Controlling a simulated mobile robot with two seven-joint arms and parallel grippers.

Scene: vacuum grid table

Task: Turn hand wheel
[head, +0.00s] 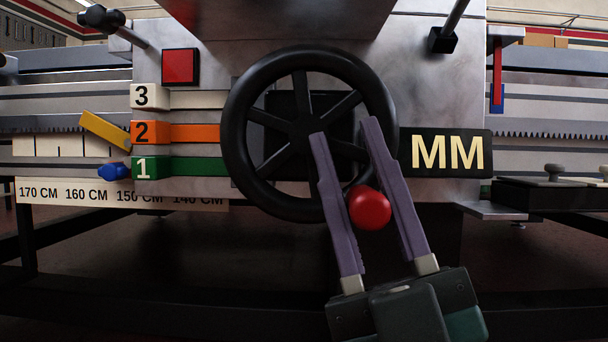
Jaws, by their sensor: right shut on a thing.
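The hand wheel (236,130) is a black ring with several spokes, upright on the front of the metal machine in the head view. A red ball knob (370,208) sits at its lower right rim. My right gripper (344,130) reaches up from the lower right, with its two long purple fingers on either side of the knob. It is shut on the red knob, and its fingertips lie in front of the spokes. The fingers hide part of the rim and the lower right spokes. My left gripper is not in view.
Left of the wheel are labels 3, 2 and 1 (144,168), a red square (180,67) and a yellow pointer (105,131) above a centimetre scale (60,190). An MM plate (447,153) is close on the right. A black-knobbed lever (100,19) stands upper left.

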